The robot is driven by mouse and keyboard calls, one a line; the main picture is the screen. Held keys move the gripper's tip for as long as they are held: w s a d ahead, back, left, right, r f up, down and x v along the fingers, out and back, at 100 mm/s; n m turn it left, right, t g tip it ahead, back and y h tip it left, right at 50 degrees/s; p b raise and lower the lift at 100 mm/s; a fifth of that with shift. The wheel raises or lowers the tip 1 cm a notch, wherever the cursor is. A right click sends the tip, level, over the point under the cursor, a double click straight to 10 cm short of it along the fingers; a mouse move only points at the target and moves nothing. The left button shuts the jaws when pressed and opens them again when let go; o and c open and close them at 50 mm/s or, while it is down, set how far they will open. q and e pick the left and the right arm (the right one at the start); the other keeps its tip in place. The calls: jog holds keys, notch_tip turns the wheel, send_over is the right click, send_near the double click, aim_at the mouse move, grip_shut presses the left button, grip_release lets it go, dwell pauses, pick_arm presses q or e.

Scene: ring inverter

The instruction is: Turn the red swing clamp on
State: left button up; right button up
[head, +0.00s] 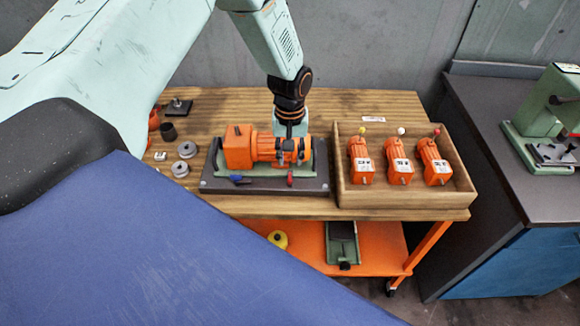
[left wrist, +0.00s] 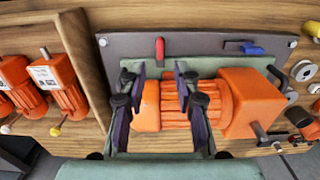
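The red swing clamp (head: 290,179) is a small red handle at the front edge of the dark fixture plate (head: 215,186). It also shows in the left wrist view (left wrist: 160,50), pointing toward the plate's outer edge. An orange motor (head: 240,148) lies on its side in the green cradle on the plate. My left gripper (head: 292,157) comes down from above over the motor's right end. In the left wrist view its fingers (left wrist: 160,72) are apart with orange motor parts seen between them, and the tips are short of the red handle. I cannot tell whether they touch the motor. My right gripper is not in view.
A blue clamp (head: 238,180) lies sideways along the plate's front edge. A wooden tray (head: 402,206) with three orange motors stands to the right. Grey rings (head: 187,150) and small parts lie to the left. A green press (head: 540,130) stands on the right bench.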

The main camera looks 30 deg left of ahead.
pick_arm(q)
notch_tip(320, 180, up, 5)
dwell(0.6)
jog(key=s+d+f+m+t+b, duration=0.2)
jog(key=s+d+f, duration=0.1)
jog(key=f, duration=0.3)
jog(key=s+d+f+m+t+b, duration=0.2)
jog(key=s+d+f+b, duration=0.15)
jog(key=f, duration=0.25)
jog(key=s+d+f+m+g+b, duration=0.1)
jog(key=s+f+b, duration=0.4)
jog(key=s, duration=0.8)
jog(key=s+d+f+m+g+b, duration=0.1)
jog(key=s+f+g+b, duration=0.2)
jog(key=s+f, duration=0.9)
jog(key=s+b, duration=0.1)
jog(key=b, duration=0.2)
jog(key=shift+f+b, duration=0.3)
